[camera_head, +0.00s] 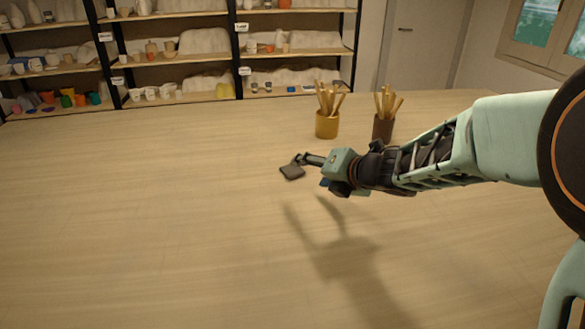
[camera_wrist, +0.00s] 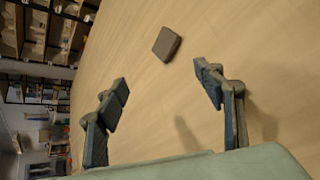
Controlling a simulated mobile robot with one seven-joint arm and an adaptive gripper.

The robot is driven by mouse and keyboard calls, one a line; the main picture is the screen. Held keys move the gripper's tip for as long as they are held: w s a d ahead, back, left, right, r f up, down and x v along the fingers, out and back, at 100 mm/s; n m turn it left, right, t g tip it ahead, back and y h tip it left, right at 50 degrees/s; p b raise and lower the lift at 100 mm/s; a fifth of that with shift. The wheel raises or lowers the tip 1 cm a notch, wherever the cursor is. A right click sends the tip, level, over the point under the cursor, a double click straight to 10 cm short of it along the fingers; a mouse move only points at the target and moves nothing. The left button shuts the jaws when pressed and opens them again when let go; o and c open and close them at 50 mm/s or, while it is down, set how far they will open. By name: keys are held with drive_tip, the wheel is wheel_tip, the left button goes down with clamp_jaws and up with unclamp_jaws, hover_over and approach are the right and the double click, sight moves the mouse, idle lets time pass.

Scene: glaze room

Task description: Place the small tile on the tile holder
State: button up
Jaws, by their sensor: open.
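The small tile (camera_head: 291,172) is a dark grey, flat square lying on the wooden table just left of my gripper. In the wrist view, the tile (camera_wrist: 167,44) lies on bare wood beyond my fingertips, roughly between their lines, and looks turned slightly. My gripper (camera_head: 312,171) reaches in from the right, low over the table. The two fingers of my gripper (camera_wrist: 162,77) are spread wide with nothing between them. The fingers and the tile are apart in the wrist view. I cannot make out a tile holder in either view.
A yellow cup (camera_head: 327,124) and a brown cup (camera_head: 383,127) of wooden tools stand behind my gripper. Shelves (camera_head: 190,57) with pottery stand beyond the table. The wooden table (camera_head: 130,220) is bare to the left and in front.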

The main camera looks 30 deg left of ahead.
sight(293, 170)
drive_tip(key=m, duration=0.2)
drive_tip(key=m+p, duration=0.1)
drive_tip(key=m, duration=0.1)
drive_tip(key=a+m+p, duration=0.1)
drive_tip(key=m, duration=0.1)
drive_tip(key=shift+w+r+g+h, duration=0.15)
drive_tip(key=shift+r+g+h, duration=0.15)
drive_tip(key=shift+r, duration=0.05)
drive_tip(key=m, duration=0.2)
drive_tip(key=m+p, duration=0.1)
drive_tip(key=m, duration=0.3)
drive_tip(key=shift+w+a+r+m+h+p, duration=0.2)
drive_tip(key=shift+w+a+m+h+p, duration=0.1)
drive_tip(key=shift+p, duration=0.1)
drive_tip(key=w+a+f+m+p, duration=0.1)
drive_tip(key=m, duration=0.3)
drive_tip(key=w+a+m+h+p, duration=0.1)
drive_tip(key=m, duration=0.4)
drive_tip(key=w+a+f+m+p, duration=0.1)
drive_tip(key=m, duration=0.3)
drive_tip(key=shift+w+a+f+m+g+h, duration=0.15)
drive_tip(key=shift+a+f+m+g+h, duration=0.15)
drive_tip(key=shift+m, duration=0.1)
drive_tip(key=shift+w+b+x, duration=0.2)
drive_tip(key=shift+b+x, duration=0.35)
drive_tip(key=shift+x, duration=2.5)
drive_tip(key=shift+d, duration=0.1)
drive_tip(key=shift+c, duration=0.5)
drive_tip(key=shift+r, duration=0.1)
drive_tip(key=c, duration=1.3)
